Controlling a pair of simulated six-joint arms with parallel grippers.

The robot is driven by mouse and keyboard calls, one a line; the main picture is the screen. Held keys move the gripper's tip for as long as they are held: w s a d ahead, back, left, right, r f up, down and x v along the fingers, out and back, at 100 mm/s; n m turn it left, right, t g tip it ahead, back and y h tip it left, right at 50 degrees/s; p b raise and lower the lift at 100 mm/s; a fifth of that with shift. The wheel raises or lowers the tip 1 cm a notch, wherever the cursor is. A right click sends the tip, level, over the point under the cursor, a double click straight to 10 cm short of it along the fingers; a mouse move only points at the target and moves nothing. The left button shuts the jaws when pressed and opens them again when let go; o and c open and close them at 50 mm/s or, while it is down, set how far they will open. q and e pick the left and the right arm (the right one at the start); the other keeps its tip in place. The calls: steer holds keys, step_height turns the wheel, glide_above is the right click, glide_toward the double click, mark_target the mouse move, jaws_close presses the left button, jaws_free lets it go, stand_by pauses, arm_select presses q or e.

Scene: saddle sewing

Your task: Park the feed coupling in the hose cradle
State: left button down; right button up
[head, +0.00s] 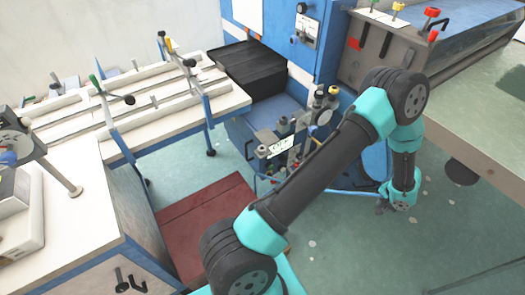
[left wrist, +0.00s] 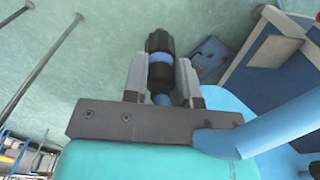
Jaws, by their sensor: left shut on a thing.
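My left gripper (left wrist: 161,66) is shut on the feed coupling (left wrist: 159,42), a black cylinder with blue bands held between the two grey fingers. In the left wrist view the coupling points away from the gripper, over the green floor. A thick light-blue hose (left wrist: 225,140) runs across beside the gripper's mount. In the head view my arm reaches to the right and its wrist hangs down beside the blue machine; the fingers and coupling cannot be made out there. A thin blue hose (head: 352,191) reaches toward that wrist. I cannot pick out the hose cradle for certain. My right gripper is not in view.
A blue machine (head: 258,14) with valves and knobs (head: 328,98) stands behind my arm. A white table with rails (head: 180,118) is at the left, a bench (head: 480,115) at the right. A red mat (head: 205,222) lies on the green floor. A blue panel (left wrist: 262,50) stands near the gripper.

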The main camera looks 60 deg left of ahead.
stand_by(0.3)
arm_select(q)
steer(key=d, duration=1.4)
